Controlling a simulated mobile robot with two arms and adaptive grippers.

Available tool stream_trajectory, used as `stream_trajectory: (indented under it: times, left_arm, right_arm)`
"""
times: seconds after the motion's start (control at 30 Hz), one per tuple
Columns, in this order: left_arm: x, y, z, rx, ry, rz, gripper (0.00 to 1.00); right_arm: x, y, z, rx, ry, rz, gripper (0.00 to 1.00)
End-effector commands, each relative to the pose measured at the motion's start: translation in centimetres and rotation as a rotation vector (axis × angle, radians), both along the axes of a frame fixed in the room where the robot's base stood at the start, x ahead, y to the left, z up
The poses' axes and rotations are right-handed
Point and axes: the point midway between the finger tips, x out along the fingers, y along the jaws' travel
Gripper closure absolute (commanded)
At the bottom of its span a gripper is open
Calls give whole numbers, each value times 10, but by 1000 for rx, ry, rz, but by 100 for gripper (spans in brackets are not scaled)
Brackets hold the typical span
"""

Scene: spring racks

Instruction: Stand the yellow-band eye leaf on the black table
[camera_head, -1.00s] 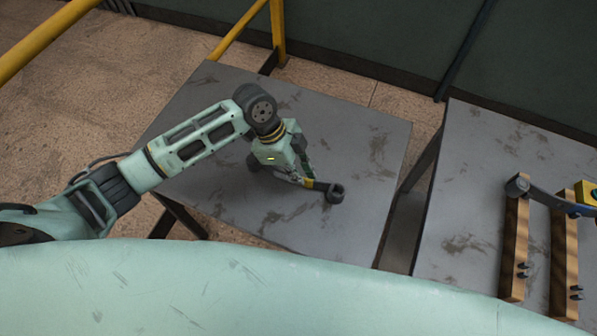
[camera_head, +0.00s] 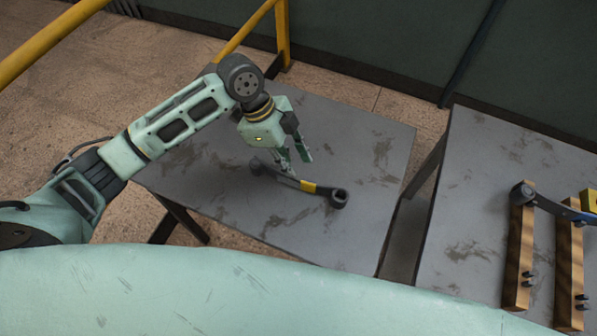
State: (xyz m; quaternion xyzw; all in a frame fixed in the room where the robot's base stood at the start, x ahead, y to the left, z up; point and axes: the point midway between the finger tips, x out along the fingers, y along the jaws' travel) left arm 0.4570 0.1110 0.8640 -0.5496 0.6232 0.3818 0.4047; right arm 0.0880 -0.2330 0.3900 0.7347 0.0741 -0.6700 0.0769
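The yellow-band eye leaf (camera_head: 325,191) is a dark, slightly curved strip with a yellow band and a rolled eye at its right end. It rests on the black table (camera_head: 230,200), near the middle and toward the right side. The eye's opening faces up and the strip looks narrow from above, so it appears to stand on its long edge. My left gripper (camera_head: 294,165) is just above and behind the strip, left of the yellow band. Its two fingers are apart with nothing held between them. My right gripper is not in view.
A second dark table (camera_head: 470,210) stands at the right, across a gap. Yellow rails (camera_head: 283,35) stand behind the black table.

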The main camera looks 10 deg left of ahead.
Motion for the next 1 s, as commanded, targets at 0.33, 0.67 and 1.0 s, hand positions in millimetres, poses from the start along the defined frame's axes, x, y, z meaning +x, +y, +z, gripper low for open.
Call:
stream_trajectory:
  times: [0.33, 0.67, 1.0]
  left_arm:
    - [3, 17, 41, 1, 0, -1, 75]
    - [3, 18, 44, 0, 1, -1, 75]
    - [3, 17, 43, 0, 1, -1, 75]
  right_arm:
    - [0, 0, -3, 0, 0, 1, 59]
    - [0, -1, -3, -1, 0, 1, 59]
    - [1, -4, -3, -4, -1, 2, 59]
